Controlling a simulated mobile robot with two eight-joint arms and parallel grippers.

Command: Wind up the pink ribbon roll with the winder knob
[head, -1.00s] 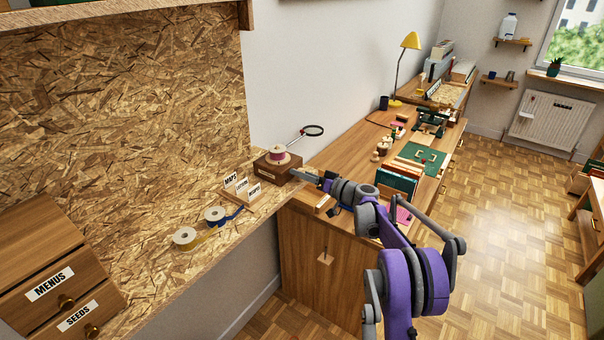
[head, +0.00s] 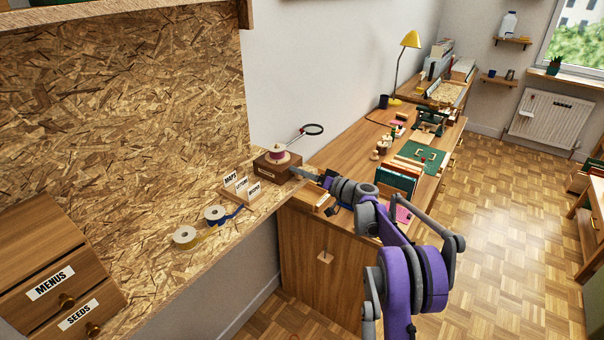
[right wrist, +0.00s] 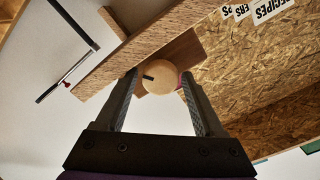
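The pink ribbon roll (head: 278,156) sits on top of a small dark wooden winder box (head: 274,170) near the right end of the OSB shelf. In the right wrist view a round pale wooden knob (right wrist: 160,78) with a dark mark shows between the fingertips. My right gripper (right wrist: 159,75) is open, with a finger on each side of the knob and narrow gaps showing. In the head view my right gripper (head: 300,173) reaches to the right side of the box, and the knob is hidden there. My left gripper is not in view.
A label holder with cards (head: 241,190) stands just left of the box. A wooden desk (head: 330,160) with books stands to the right.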

